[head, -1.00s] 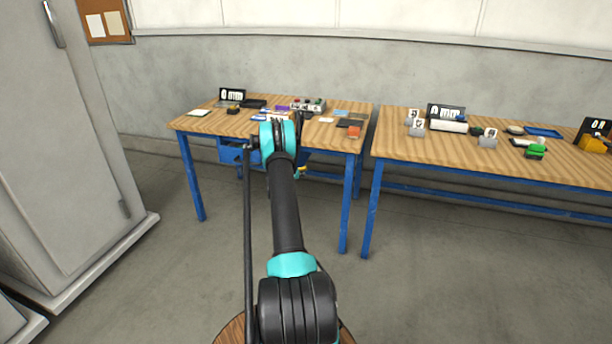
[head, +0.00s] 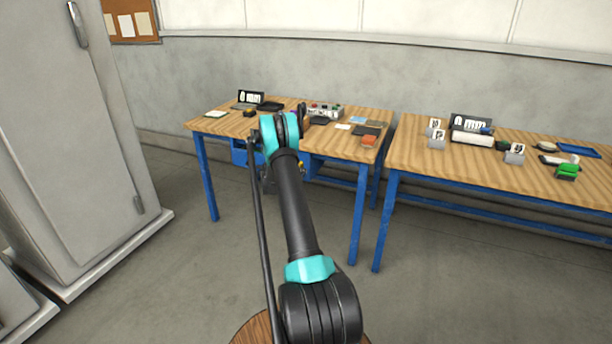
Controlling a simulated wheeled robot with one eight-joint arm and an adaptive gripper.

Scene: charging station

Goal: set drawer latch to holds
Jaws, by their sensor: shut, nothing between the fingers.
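In the head view, a blue drawer unit (head: 240,153) hangs under the left workbench (head: 212,125). My arm crosses in front of it and hides much of it. A small yellow part (head: 301,166) shows just right of my arm, under the bench; I cannot tell whether it is the drawer latch. The latch and its setting cannot be made out. My arm reaches forward to the front edge of this bench. Its far end is hidden behind its teal joint, and I cannot make out my gripper's fingers.
The right workbench (head: 430,167) carries a white roll (head: 472,138) and a green item (head: 567,171). A grey cabinet (head: 70,130) stands at left. Floor before the benches is clear.

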